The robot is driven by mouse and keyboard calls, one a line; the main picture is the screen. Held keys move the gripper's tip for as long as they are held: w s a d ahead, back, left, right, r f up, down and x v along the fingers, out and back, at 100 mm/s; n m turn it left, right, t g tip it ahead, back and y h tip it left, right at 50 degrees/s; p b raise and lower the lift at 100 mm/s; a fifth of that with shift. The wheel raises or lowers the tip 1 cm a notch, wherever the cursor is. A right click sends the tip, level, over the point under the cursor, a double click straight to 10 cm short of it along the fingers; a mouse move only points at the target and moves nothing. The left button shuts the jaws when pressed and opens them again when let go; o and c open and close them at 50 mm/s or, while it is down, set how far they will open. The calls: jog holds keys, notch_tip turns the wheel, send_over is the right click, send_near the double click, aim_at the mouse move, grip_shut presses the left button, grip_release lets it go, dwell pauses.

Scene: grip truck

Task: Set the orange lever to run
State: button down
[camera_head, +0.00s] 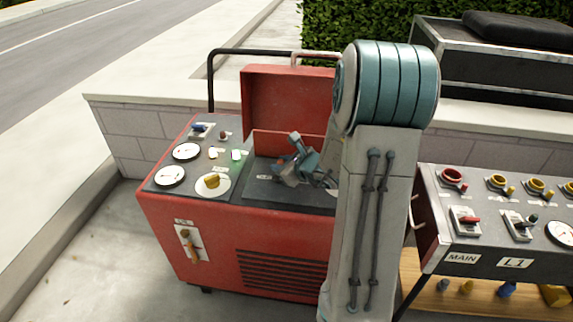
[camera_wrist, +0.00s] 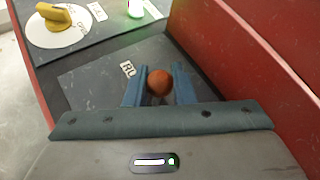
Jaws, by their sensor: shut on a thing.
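The orange lever's round knob (camera_wrist: 159,82) shows in the wrist view, above a dark grey plate. A partly covered label starting "RU" (camera_wrist: 127,69) lies just left of and beyond it. My gripper (camera_wrist: 158,91) has one blue finger on each side of the knob and is shut on it. In the head view my gripper (camera_head: 291,168) is over the dark panel at the right of the red generator (camera_head: 235,215), below its raised lid. The lever's shaft is hidden, and the knob cannot be made out in the head view.
Left of the lever are a yellow rotary knob (camera_head: 211,181), a green lit lamp (camera_head: 237,155) and two gauges. Another orange handle (camera_head: 192,246) is on the red front. The red lid (camera_head: 285,100) stands behind. A switch panel (camera_head: 490,215) stands at right.

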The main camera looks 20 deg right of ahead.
jog(key=shift+w+a+f+n+g+h+b, duration=0.15)
jog(key=shift+w+a+n+g+h+b, duration=0.3)
jog(key=shift+a+n+g+h, duration=0.35)
jog(key=shift+w+a+f+g+h, duration=0.1)
jog(key=shift+w+f+g+h, duration=0.1)
jog(key=shift+g+h, duration=0.4)
jog(key=c, duration=1.3)
grip_release()
jog(key=shift+o, duration=0.2)
